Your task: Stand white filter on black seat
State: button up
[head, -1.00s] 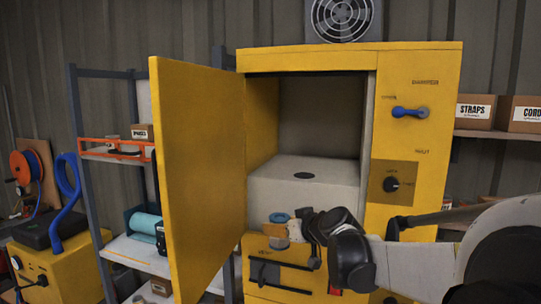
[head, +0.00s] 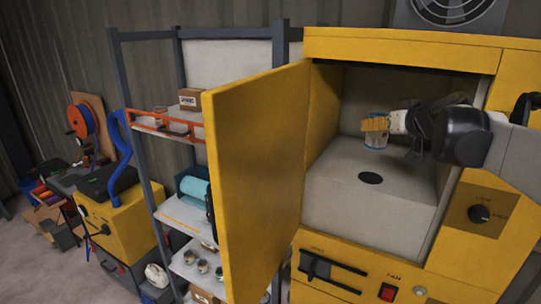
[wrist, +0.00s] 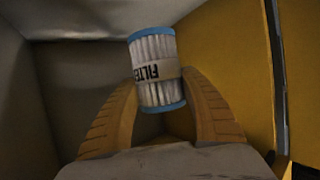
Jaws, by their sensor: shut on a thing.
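The white filter (wrist: 155,70) is a pleated cylinder with blue end rims and a printed band. In the wrist view it sits between the two yellow fingers of my gripper (wrist: 160,108), which are shut on it. In the head view the filter (head: 376,138) is held inside the open yellow cabinet, up in the air above the grey block and roughly above its black seat (head: 370,178). The seat is a dark round spot on the block's top. My gripper (head: 375,126) covers the filter's upper part in the head view.
The open yellow door (head: 258,160) stands left of the cabinet opening. The grey block (head: 335,205) fills the lower part of the compartment. Control knobs (head: 480,213) are on the right panel. A shelf rack (head: 190,225) stands at left.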

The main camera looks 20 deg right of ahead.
jog(key=f, duration=0.9)
jog(key=shift+s+a+f+p, duration=0.1)
jog(key=shift+s+f+p, duration=0.15)
jog(key=shift+s+p, duration=0.15)
jog(key=shift+f, duration=0.1)
jog(key=shift+f, duration=0.15)
jog(key=o, duration=1.2)
